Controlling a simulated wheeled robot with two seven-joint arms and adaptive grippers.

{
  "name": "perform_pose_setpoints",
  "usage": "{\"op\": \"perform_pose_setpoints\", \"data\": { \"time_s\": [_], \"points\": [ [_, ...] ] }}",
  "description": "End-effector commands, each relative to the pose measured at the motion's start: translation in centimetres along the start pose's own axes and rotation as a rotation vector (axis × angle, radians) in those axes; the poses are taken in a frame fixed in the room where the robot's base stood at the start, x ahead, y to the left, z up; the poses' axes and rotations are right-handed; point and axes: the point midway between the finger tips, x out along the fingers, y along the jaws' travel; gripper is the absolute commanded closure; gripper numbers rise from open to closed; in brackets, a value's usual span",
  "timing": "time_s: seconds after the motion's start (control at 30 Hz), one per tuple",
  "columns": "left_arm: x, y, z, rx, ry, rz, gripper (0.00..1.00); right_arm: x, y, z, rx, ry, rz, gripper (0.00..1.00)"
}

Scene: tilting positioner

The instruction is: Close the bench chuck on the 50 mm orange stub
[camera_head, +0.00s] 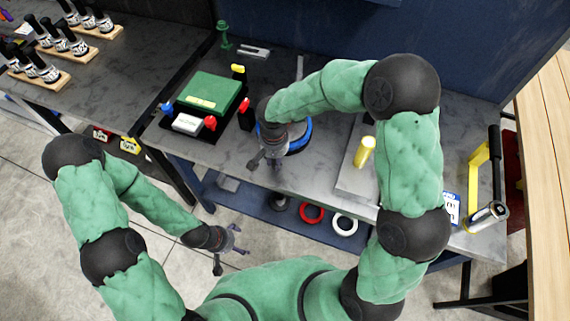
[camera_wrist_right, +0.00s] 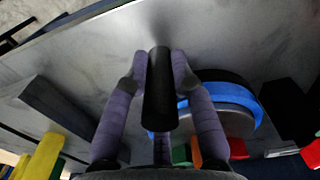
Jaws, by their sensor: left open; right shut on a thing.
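The bench chuck (camera_head: 301,138) is a round body with a blue ring on the grey bench, partly hidden by my right arm. It also shows in the right wrist view (camera_wrist_right: 228,92) as a grey disc with a blue band. My right gripper (camera_head: 267,160) is beside the chuck, near the bench's front edge. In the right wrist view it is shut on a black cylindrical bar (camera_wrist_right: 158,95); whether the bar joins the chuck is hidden. I cannot make out the orange stub in either view. My left gripper (camera_head: 232,244) is open and empty, in front of the bench.
A green box (camera_head: 205,93), a white block (camera_head: 187,123) and small red, blue and yellow handles stand left of the chuck. A yellow cylinder (camera_head: 364,152) stands on a grey plate to the right. Red (camera_head: 311,212) and white (camera_head: 344,224) rings lie on the lower shelf.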

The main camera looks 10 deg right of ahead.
Motion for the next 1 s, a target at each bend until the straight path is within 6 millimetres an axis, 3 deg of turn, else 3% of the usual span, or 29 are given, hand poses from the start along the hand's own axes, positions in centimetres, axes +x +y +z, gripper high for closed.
{"op": "perform_pose_setpoints", "data": {
  "time_s": [0.13,0.5,1.0],
  "points": [
    [1.6,-0.6,-0.1,0.000,0.000,0.000,0.16,0.4,-2.1,-0.2,0.114,0.002,-0.002,1.00],
    [2.8,-1.0,-0.1,0.000,0.000,0.000,0.16,0.2,-5.5,-1.3,0.344,0.000,-0.001,1.00],
    [3.1,-1.1,-0.1,0.000,0.000,0.000,0.16,0.1,-6.5,-1.9,0.423,0.000,-0.002,1.00]
  ]
}}
